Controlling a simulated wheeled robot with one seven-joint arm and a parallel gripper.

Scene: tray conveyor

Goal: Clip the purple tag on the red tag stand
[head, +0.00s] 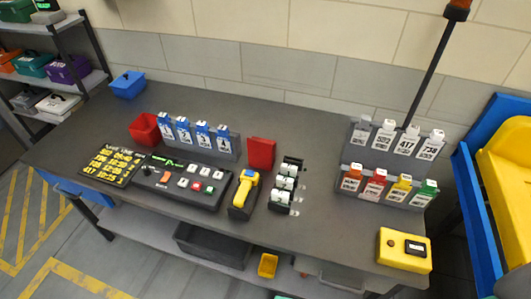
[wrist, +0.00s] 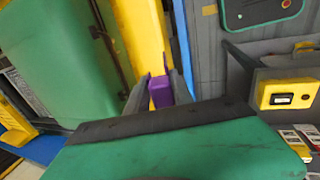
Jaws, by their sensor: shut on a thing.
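My gripper (wrist: 160,88) shows in the wrist view, its two grey fingers shut on a small purple tag (wrist: 160,93). Only part of the tag shows; a large green surface with a black band hides what is below it. In the head view neither my gripper nor the purple tag shows. A red upright block (head: 261,152) stands mid-table in the head view; I cannot tell for sure whether it is the red tag stand. A grey rack (head: 352,155) at the right holds a row of white tags and a row of tags with orange, red, yellow and green tops.
A yellow box with a display (head: 404,250) sits at the table's right end; it also shows in the wrist view (wrist: 285,94). A yellow scanner (head: 244,190), a button panel (head: 185,180) and a red bin (head: 145,129) are on the table. Large green surfaces (wrist: 60,60) crowd the wrist view.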

